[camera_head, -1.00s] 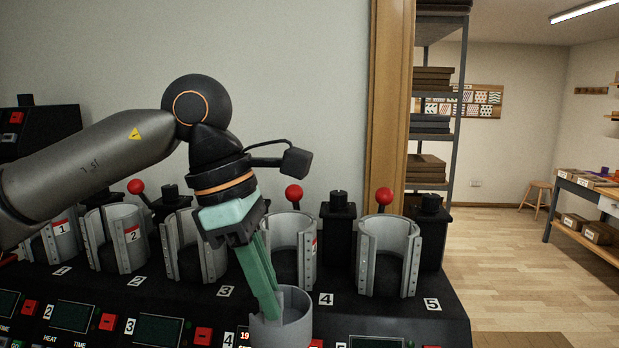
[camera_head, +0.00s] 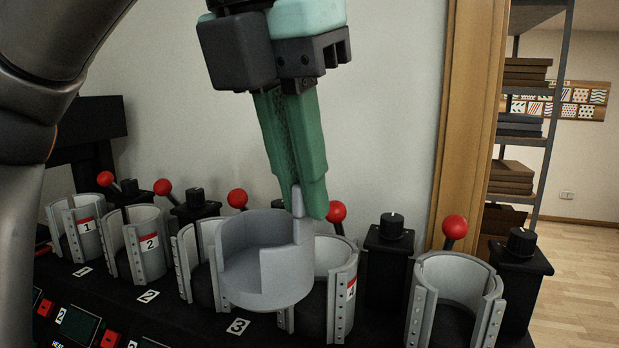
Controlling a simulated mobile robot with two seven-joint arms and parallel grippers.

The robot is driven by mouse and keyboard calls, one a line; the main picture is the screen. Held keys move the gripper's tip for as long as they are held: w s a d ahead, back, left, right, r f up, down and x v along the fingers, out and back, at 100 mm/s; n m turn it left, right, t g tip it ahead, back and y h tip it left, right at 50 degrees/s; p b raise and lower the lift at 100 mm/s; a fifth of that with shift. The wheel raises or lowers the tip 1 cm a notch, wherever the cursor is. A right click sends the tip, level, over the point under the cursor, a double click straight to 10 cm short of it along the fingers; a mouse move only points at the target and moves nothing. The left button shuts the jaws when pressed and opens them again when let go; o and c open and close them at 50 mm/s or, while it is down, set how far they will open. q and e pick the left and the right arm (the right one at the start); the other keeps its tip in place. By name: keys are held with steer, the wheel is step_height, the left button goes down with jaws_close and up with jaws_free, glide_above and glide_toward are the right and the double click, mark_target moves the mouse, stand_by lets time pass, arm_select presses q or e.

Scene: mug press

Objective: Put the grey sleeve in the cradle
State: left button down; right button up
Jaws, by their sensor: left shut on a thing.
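My left gripper (camera_head: 306,207) comes down from above with its green fingers shut on the upright tab at the right side of the grey sleeve (camera_head: 268,277). The sleeve is a short, open grey cup shape with a step in its rim, and it looks roughly upright. It appears in front of the third cradle (camera_head: 186,262) and the fourth cradle (camera_head: 344,300), hiding part of both. I cannot tell its exact height or distance from them. The fifth cradle (camera_head: 424,300) is fully open and empty at the right. My right gripper is not in view.
The first cradle (camera_head: 74,232) and second cradle (camera_head: 132,246) stand at the left of the black press bench. Red-knobbed levers (camera_head: 454,226) and black posts (camera_head: 389,258) rise behind the cradles. A wall and a wooden door frame (camera_head: 468,110) lie behind.

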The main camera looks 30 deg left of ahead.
arm_select(q)
steer(key=shift+w+a, duration=0.15)
steer(key=shift+w, duration=0.45)
steer(key=shift+w+a, duration=1.75)
steer(key=shift+w, duration=5.1)
step_height(320, 180, down, 12)
steer(key=b, duration=0.4)
steer(key=shift+b, duration=0.3)
steer(key=c, duration=0.9)
jaws_free()
steer(key=shift+o, duration=0.2)
